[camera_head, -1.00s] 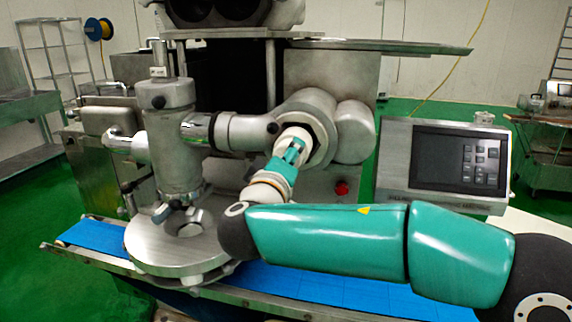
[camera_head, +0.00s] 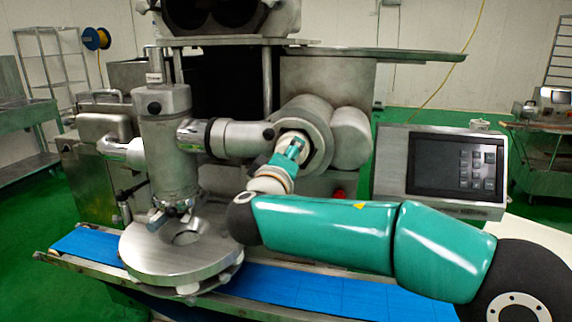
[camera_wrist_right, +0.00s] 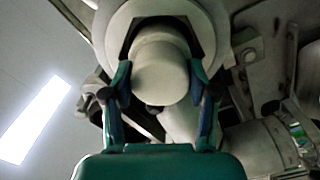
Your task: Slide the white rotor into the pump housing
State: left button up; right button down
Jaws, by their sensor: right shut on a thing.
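The white rotor (camera_head: 297,137) is at the round mouth of the grey pump housing (camera_head: 303,112) in the head view. My right gripper (camera_head: 288,152) is shut on it. In the right wrist view the rotor (camera_wrist_right: 160,78) sits between the two fingers of my right gripper (camera_wrist_right: 161,84). Its far end lies within the outline of the open mouth of the pump housing (camera_wrist_right: 117,25). How deep it is inside is hard to tell. My left gripper is not in view.
A vertical steel cylinder (camera_head: 168,150) stands left of the housing above a round plate (camera_head: 165,258) and a blue conveyor belt (camera_head: 330,290). A control panel (camera_head: 440,165) stands to the right, behind my right arm. A flat steel shelf (camera_head: 400,54) is above the housing.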

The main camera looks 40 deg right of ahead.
jog(key=shift+x, duration=1.45)
jog(key=shift+c, duration=1.2)
grip_release()
jog(key=shift+o, duration=1)
jog(key=shift+s+b, duration=0.1)
jog(key=shift+b, duration=0.2)
jog(key=shift+b+v, duration=0.8)
jog(key=shift+v, duration=0.4)
jog(key=shift+b+v, duration=1.2)
jog(key=shift+v, duration=1.3)
